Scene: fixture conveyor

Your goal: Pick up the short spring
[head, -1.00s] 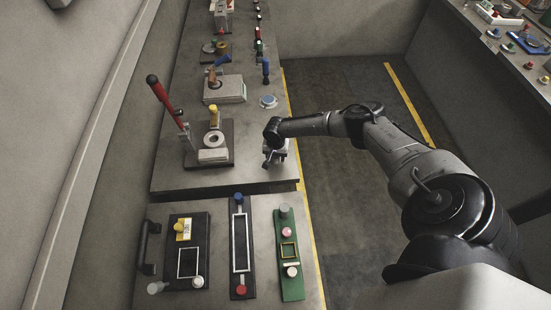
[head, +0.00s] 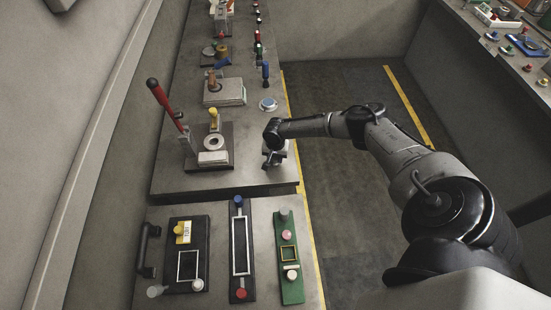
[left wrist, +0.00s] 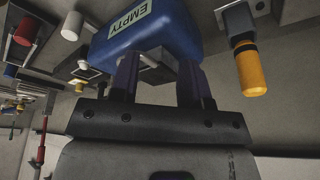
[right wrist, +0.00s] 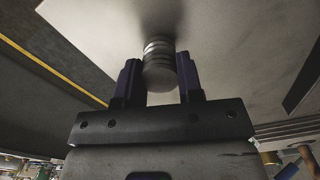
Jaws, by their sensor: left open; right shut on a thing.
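The short spring (right wrist: 159,66) is a small grey coiled cylinder in the right wrist view. It sits between the two dark fingers of my right gripper (right wrist: 158,84), which is shut on it. The pale bench top lies close beyond the spring; I cannot tell whether they touch. In the head view my right gripper (head: 272,160) is low over the right edge of the bench, and the spring is hidden there. My left gripper (left wrist: 158,80) is open in the left wrist view, with a blue bin labelled EMPTY (left wrist: 150,35) just beyond its fingers.
A fixture with a red lever (head: 165,105) stands left of my right gripper on the bench (head: 262,184). A blue-topped disc (head: 268,104) lies behind the gripper. Black and green panels, such as the green one (head: 291,262), lie on the nearer bench.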

